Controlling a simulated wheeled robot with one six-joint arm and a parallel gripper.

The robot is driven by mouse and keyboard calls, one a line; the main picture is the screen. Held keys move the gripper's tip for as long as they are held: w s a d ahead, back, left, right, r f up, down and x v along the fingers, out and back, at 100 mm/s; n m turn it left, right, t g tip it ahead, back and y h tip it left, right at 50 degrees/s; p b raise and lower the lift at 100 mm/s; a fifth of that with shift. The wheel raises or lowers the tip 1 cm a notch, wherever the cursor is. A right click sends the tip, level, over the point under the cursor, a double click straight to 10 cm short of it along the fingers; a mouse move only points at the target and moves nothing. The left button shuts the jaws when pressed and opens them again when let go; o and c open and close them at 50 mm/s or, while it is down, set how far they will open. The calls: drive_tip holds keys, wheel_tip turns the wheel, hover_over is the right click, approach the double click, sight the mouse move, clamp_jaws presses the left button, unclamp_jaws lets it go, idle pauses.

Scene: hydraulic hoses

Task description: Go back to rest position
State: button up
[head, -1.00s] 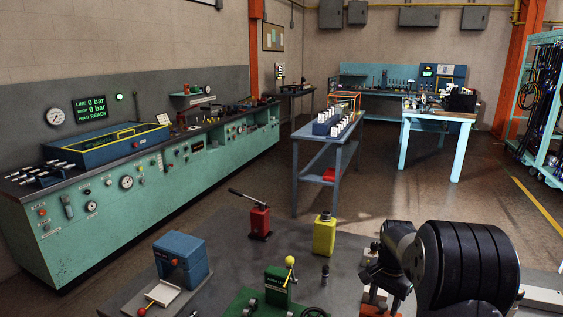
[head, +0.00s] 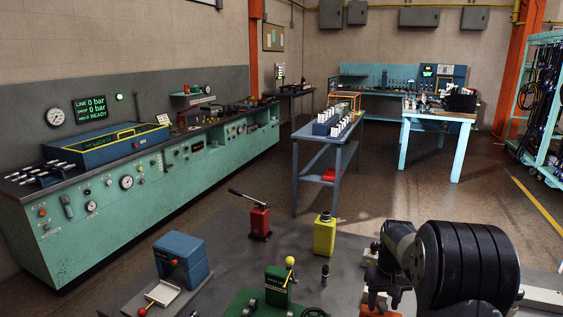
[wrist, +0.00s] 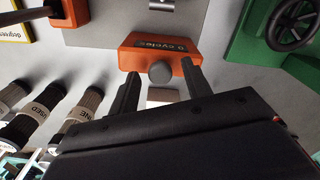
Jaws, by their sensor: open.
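My gripper (wrist: 160,70) is open in the wrist view, its two dark fingers spread apart with nothing held between them. An orange block (wrist: 165,52) with a label ending in "cycles" lies just past the fingertips. A dark round knob (wrist: 160,72) on its near side shows in the gap between the fingers; I cannot tell whether they touch it. A small pale block (wrist: 163,96) shows below the knob. In the head view my dark arm hangs over the right of the grey bench (head: 240,245), and an orange part (head: 376,300) shows under it.
A green fixture with a handwheel (wrist: 290,25) stands right of my gripper, and several dark cylindrical fittings (wrist: 70,115) at left. On the bench are a blue machine (head: 183,258), a red hand pump (head: 259,222), a yellow block (head: 324,235) and a green press (head: 279,285).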

drive_tip(key=n, duration=0.5)
drive_tip(key=shift+n, duration=1.8)
